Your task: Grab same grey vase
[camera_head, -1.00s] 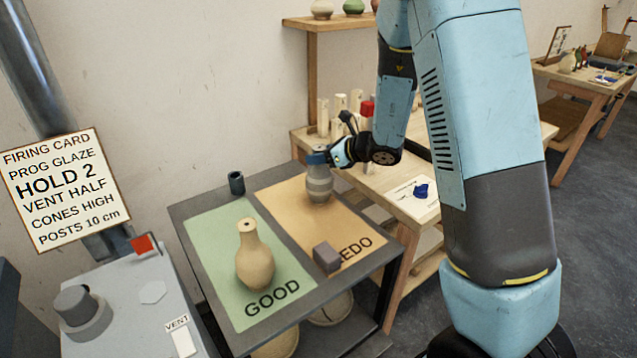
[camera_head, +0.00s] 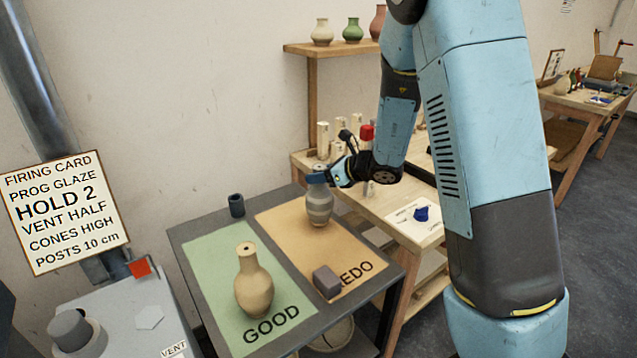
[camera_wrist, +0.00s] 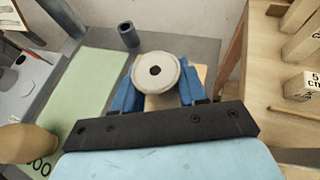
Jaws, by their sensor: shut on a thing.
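The grey vase (camera_head: 319,205) stands upright over the tan REDO mat (camera_head: 290,215) on the dark table, near the mat's far end. My gripper (camera_head: 318,179) is at the vase's top and shut on it. In the wrist view, the vase's round pale rim with a dark hole (camera_wrist: 155,71) sits between the two blue fingers of my gripper (camera_wrist: 157,84). Whether the vase's base touches the mat is hard to tell. A tan vase (camera_head: 253,284) stands on the green GOOD mat (camera_head: 215,262).
A small dark cylinder (camera_head: 236,205) stands at the table's back left. A grey-brown block (camera_head: 326,281) lies on the REDO mat's front. A wooden bench (camera_head: 350,200) with posts stands close on the right. A firing card (camera_head: 65,212) hangs at left.

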